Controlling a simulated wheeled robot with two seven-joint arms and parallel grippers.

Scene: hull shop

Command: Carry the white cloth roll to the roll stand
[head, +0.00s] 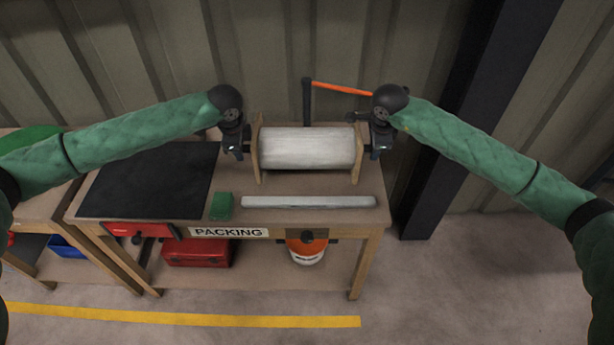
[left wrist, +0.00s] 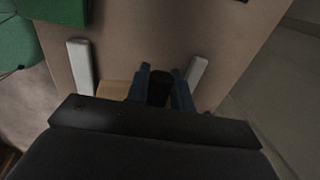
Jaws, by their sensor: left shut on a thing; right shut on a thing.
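The white cloth roll (head: 308,147) lies level between the two wooden end boards of the roll stand (head: 258,152) on the bench in the head view. I cannot tell whether its core rests in the boards or is held just above. My left gripper (head: 243,149) is shut on the roll's left end, just outside the left board. My right gripper (head: 370,148) is shut on its right end, outside the right board. In the left wrist view, the left fingers (left wrist: 161,82) are closed around a dark core end (left wrist: 158,90).
The packing bench (head: 300,215) carries a dark mat (head: 152,180), a green block (head: 222,206) and a long pale bar (head: 308,202) before the stand. An orange-handled tool (head: 340,88) is behind. A red box (head: 197,252) and bucket (head: 307,250) sit below. A dark column (head: 465,115) stands right.

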